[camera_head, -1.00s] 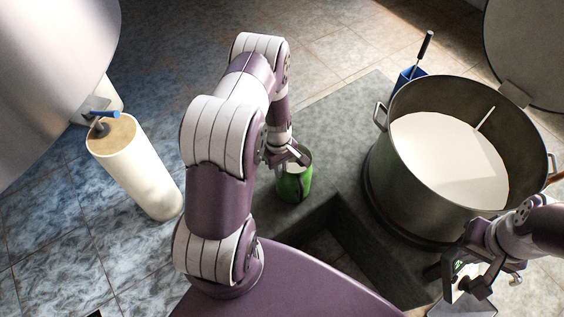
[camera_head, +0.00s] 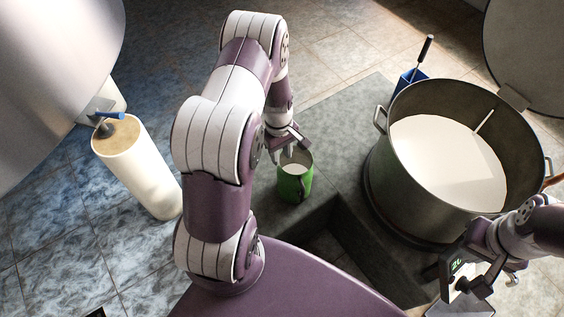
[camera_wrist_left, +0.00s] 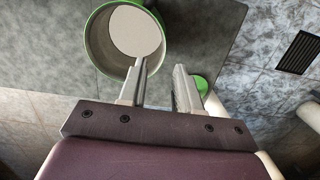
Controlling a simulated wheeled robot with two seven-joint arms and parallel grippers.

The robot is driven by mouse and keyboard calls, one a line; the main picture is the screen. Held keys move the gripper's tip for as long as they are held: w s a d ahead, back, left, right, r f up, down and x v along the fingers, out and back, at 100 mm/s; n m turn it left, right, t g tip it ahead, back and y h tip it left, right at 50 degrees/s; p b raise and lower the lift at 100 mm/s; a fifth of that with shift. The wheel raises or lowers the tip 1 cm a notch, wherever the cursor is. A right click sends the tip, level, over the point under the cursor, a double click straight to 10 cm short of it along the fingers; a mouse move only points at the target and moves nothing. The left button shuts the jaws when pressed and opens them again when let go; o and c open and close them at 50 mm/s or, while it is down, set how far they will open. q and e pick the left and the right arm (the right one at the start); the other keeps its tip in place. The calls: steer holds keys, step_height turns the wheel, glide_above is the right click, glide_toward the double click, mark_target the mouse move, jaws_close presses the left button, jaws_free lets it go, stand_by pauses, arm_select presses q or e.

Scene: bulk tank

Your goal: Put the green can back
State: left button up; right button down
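The green can (camera_head: 293,186) stands upright on the grey slab, left of the big pot, with pale liquid inside. My left gripper (camera_head: 288,146) is at its top, by the rim. In the left wrist view, the can's open top (camera_wrist_left: 97,50) is at the upper left. The two fingers of my left gripper (camera_wrist_left: 160,85) are apart, with nothing clearly held between them; the left finger overlaps the rim. A small green patch (camera_wrist_left: 201,84) shows beside the right finger; I cannot tell what it belongs to. My right gripper (camera_head: 474,280) is at the lower right, its jaws partly hidden.
A large metal pot (camera_head: 397,172) of white liquid stands on the right, with a blue holder (camera_head: 407,80) behind it. A small display (camera_head: 457,265) is by my right gripper. A white cylinder (camera_head: 145,175) stands left. The slab has a square opening in front.

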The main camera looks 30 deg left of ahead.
arm_select(q)
steer(key=s+d+r+m, duration=0.3)
steer(key=r+m, duration=0.1)
steer(key=r, duration=0.2)
steer(key=s+d+r+m+t, duration=0.1)
steer(key=s+d+r+m, duration=0.2)
steer(key=r, duration=0.4)
steer(key=s+d+r+m+t+y, duration=0.1)
steer(key=s+d+r+m, duration=0.3)
steer(key=d+r+m, duration=0.1)
step_height(320, 180, up, 2)
steer(key=shift+r+m, duration=0.2)
steer(key=shift+m, duration=0.7)
steer(key=shift+r+p, duration=0.1)
steer(key=shift+p, duration=0.25)
step_height(320, 180, up, 17)
steer(key=p, duration=1.6)
steer(key=shift+p, duration=0.4)
